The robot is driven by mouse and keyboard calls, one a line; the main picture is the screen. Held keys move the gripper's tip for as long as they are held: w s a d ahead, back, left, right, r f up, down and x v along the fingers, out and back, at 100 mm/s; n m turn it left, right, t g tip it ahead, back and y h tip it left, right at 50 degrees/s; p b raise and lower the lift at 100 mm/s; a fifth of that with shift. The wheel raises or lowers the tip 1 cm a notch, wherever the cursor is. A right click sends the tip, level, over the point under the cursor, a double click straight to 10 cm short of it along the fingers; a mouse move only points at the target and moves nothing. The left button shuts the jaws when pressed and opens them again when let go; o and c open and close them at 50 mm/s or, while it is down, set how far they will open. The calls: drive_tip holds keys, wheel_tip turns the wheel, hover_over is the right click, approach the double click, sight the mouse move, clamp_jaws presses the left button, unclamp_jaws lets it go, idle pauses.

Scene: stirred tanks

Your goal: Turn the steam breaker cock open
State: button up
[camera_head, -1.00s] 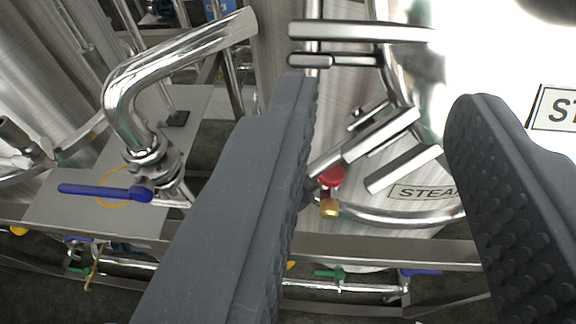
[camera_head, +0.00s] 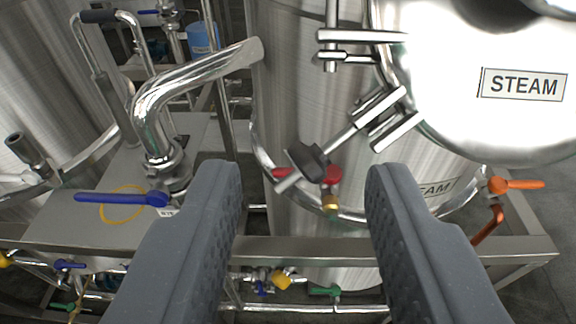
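A small cock with a red handle (camera_head: 331,174) and a brass end (camera_head: 330,203) sits on the front of the steel tank, below the lid clamps. A dark clamp knob (camera_head: 307,161) hides part of its handle. The tank's round lid carries a STEAM label (camera_head: 522,85). A second label ending in AM (camera_head: 436,188) is partly hidden by my right finger. I cannot read which fitting is the steam breaker cock. My gripper (camera_head: 302,172) is open and empty.
A bent steel pipe (camera_head: 160,105) with a blue lever valve (camera_head: 125,199) stands at left. An orange-handled valve (camera_head: 515,185) is at right. A steel frame rail (camera_head: 300,249) crosses below, with green-handled (camera_head: 325,291) and yellow valves (camera_head: 283,279) under it.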

drive_tip(key=w+a+f+m+t+y+p, duration=0.25)
drive_tip(key=w+a+m+t+p, duration=0.35)
drive_tip(key=w+m, duration=0.55)
wheel_tip(320, 180, down, 21)
drive_tip(key=w+m+g+h+p, duration=0.2)
drive_tip(key=m+g+h+p, duration=0.1)
drive_tip(key=m+g+h, duration=0.55)
drive_tip(key=shift+m+t, duration=0.9)
drive_tip(key=shift+t, duration=0.05)
drive_tip(key=x, duration=1.2)
drive_tip(key=shift+w+d, duration=0.15)
drive_tip(key=shift+d, duration=0.4)
drive_tip(key=shift+w+d+f, duration=0.15)
drive_tip(key=shift+w, duration=0.4)
clamp_jaws()
